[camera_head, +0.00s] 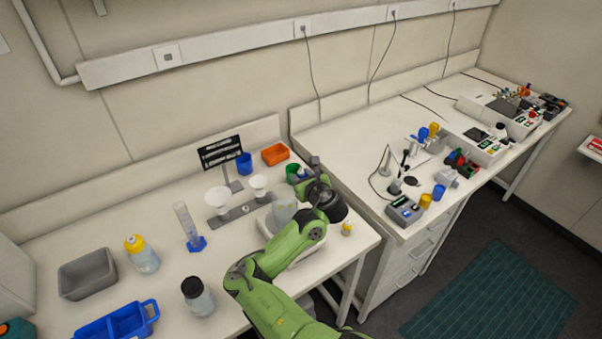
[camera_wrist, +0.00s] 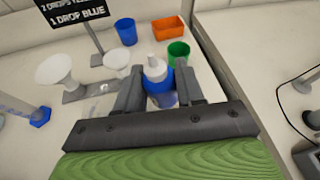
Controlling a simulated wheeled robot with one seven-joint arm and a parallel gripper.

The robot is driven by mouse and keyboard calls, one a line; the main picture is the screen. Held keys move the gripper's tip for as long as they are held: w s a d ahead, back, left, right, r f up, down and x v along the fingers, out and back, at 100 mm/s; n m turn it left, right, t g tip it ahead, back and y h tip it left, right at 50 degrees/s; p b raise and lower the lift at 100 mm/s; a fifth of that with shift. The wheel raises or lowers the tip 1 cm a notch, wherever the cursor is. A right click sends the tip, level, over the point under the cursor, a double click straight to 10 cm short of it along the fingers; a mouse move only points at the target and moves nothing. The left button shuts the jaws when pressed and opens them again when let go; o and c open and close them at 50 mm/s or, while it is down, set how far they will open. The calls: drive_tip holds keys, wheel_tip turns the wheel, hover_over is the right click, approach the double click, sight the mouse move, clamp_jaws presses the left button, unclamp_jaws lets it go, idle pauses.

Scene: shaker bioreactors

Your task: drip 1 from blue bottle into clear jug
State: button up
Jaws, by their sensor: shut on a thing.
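The blue bottle (camera_wrist: 157,80), with a white cap (camera_wrist: 157,63), sits between the fingers of my gripper (camera_wrist: 158,88) in the wrist view. My gripper is shut on it, with the cap toward the top of that picture. In the head view my gripper (camera_head: 306,178) hides most of the bottle. The clear jug (camera_head: 284,212) stands on a white device on the bench, just left of my wrist. A clear shape shows below the bottle in the wrist view; I cannot tell whether the bottle is over the jug's mouth.
A small yellow bottle (camera_head: 347,229) stands at the bench's right edge. Behind are a green cup (camera_wrist: 178,50), a blue cup (camera_head: 244,163), an orange tray (camera_head: 275,154) and a black sign (camera_head: 221,153). White funnels (camera_head: 217,197) and a graduated cylinder (camera_head: 187,224) stand left.

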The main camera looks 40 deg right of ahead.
drive_tip(key=shift+f, duration=0.4)
drive_tip(key=shift+w+d+r+n+h, duration=0.15)
drive_tip(key=shift+d+n+h, duration=0.15)
drive_tip(key=shift+n+h, duration=0.3)
drive_tip(key=n, duration=0.1)
drive_tip(key=d+n+h+b, duration=0.1)
drive_tip(key=n, duration=0.1)
drive_tip(key=n+t+h+b, duration=0.1)
drive_tip(key=shift+d+r+n, duration=0.3)
drive_tip(key=shift+d, duration=0.05)
drive_tip(key=n+b, duration=0.1)
drive_tip(key=b, duration=0.1)
drive_tip(key=shift+d+r+t+h+b, duration=0.1)
drive_tip(key=shift+d+t+h+b, duration=0.05)
drive_tip(key=shift+t+h+b, duration=0.2)
drive_tip(key=b, duration=0.1)
drive_tip(key=n+b, duration=0.1)
drive_tip(key=shift+d+r+t+b, duration=0.1)
drive_tip(key=shift+r+t+b, duration=0.15)
drive_tip(key=shift+b, duration=0.15)
drive_tip(key=n+b, duration=0.1)
drive_tip(key=b, duration=0.1)
drive_tip(key=r+n+t+h+b, duration=0.1)
drive_tip(key=n+b, duration=0.1)
drive_tip(key=b, duration=0.1)
drive_tip(key=shift+d, duration=0.2)
